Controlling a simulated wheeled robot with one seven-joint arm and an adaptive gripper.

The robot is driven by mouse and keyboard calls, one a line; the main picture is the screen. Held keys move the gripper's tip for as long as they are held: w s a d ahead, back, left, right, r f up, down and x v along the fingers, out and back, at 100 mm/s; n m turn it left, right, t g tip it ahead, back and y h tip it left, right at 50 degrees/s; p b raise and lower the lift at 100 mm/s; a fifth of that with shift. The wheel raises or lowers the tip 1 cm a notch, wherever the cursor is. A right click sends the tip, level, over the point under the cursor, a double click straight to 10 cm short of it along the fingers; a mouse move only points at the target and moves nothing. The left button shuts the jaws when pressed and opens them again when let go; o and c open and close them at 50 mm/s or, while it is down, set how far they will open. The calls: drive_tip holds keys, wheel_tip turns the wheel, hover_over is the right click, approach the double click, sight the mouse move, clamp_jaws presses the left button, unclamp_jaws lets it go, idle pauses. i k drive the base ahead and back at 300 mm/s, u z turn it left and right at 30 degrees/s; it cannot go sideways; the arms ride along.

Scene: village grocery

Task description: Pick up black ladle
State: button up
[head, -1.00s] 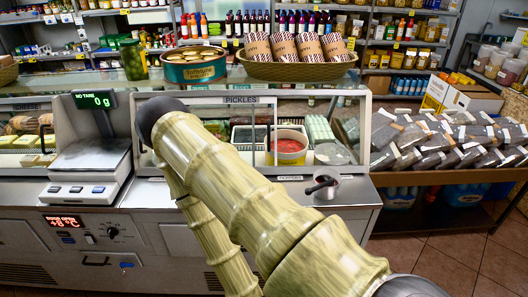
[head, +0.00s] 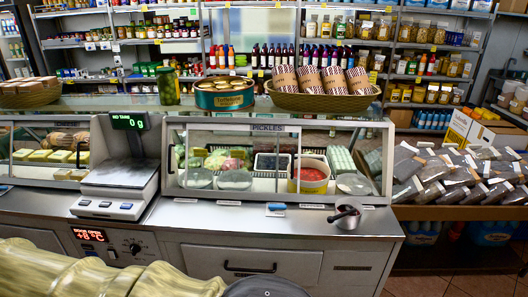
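My arm crosses the bottom left of the head view, low and away from the ladle. My gripper is out of the frame.
A scale (head: 119,178) stands left of the case. A red-filled tub (head: 311,174) and other tubs sit behind the glass. A tin (head: 224,95) and a basket (head: 325,101) stand on top. The ledge left of the cup is mostly clear.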

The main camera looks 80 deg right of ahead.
sight(351, 210)
drive_tip(key=k, duration=1.55)
drive_tip(key=z, duration=0.5)
